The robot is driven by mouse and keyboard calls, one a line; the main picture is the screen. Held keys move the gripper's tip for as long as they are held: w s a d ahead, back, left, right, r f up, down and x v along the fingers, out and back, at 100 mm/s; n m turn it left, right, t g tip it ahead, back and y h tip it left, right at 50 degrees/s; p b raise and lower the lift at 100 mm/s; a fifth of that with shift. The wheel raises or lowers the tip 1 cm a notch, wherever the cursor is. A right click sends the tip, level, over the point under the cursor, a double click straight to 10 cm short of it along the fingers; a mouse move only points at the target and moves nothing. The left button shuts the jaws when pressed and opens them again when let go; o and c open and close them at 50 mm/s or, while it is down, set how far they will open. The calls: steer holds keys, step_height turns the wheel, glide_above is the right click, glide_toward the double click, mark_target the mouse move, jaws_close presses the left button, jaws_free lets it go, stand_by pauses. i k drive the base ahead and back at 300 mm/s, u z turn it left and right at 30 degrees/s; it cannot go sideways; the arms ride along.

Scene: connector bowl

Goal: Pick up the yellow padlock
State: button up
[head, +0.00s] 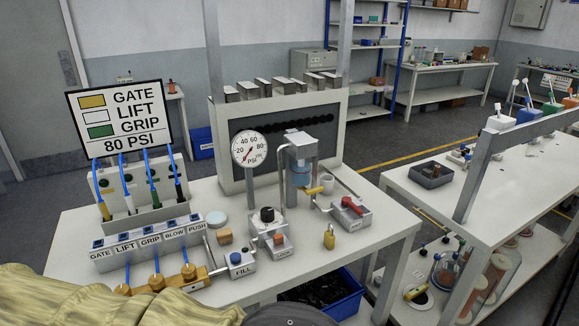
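The yellow padlock (329,238) is small and stands on the white worktable (352,268), near its right front part. Bare tabletop lies around it, and its shackle points up. The red-handled valve block (349,213) is just behind it and to its right. The block marked LOCK (276,249) is to its left, apart from it. My gripper is not in view.
A pressure gauge (249,148) and a metal press stand (300,165) rise behind the padlock. Labelled buttons and brass fittings (160,282) fill the table's left front. A blue bin (340,300) is below the front edge. A second white bench (440,197) stands to the right.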

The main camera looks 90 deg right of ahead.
mark_target(328, 240)
steer(key=k, duration=0.85)
steer(key=z, duration=1.85)
